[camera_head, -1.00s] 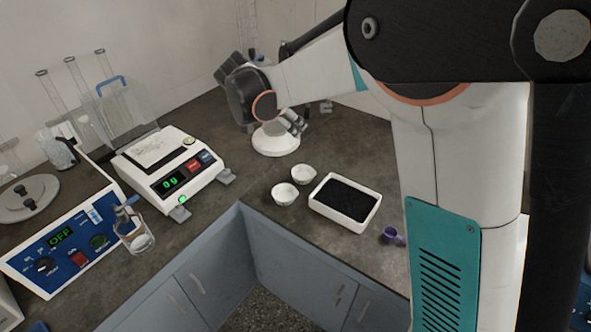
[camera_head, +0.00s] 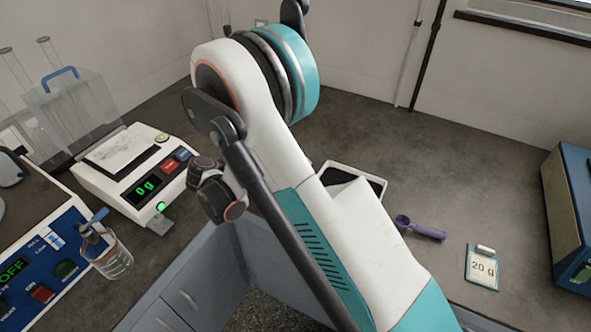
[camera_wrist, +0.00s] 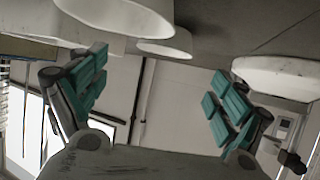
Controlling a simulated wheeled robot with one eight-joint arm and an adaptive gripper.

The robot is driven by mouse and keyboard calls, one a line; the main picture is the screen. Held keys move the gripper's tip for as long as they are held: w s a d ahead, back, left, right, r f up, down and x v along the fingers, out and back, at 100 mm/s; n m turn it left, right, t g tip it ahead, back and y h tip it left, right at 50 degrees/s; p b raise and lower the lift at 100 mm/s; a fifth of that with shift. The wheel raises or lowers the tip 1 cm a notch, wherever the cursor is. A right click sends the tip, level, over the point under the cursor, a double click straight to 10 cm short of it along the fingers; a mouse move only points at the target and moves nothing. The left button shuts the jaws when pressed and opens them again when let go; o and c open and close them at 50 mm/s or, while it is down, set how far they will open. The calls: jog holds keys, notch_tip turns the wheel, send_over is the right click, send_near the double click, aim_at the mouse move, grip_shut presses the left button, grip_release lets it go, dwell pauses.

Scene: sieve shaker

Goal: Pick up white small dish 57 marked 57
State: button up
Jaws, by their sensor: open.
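In the wrist view, a white round dish (camera_wrist: 125,14) hangs into the top edge, cut off by the frame. A second, smaller white dish (camera_wrist: 166,46) is just right of it, partly overlapped. No number is legible, so I cannot tell which is marked 57. My gripper (camera_wrist: 157,68) is open, its two teal-padded fingers spread wide and empty below the dishes in the picture. In the head view my arm hides the dishes and the fingers.
A white tray (camera_head: 352,169) is partly behind my arm, with a purple scoop (camera_head: 422,229) and a 20 g card (camera_head: 481,268) to its right. A blue box (camera_head: 570,215) is far right.

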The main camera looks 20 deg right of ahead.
jog(key=shift+x, duration=1.15)
jog(key=b+x, duration=0.2)
jog(key=x, duration=0.1)
jog(key=b+x, duration=0.1)
jog(key=x, duration=0.1)
jog(key=shift+w+a+f, duration=0.1)
jog(key=shift+w+f, duration=0.15)
jog(key=shift+w, duration=0.05)
jog(key=c, duration=1.1)
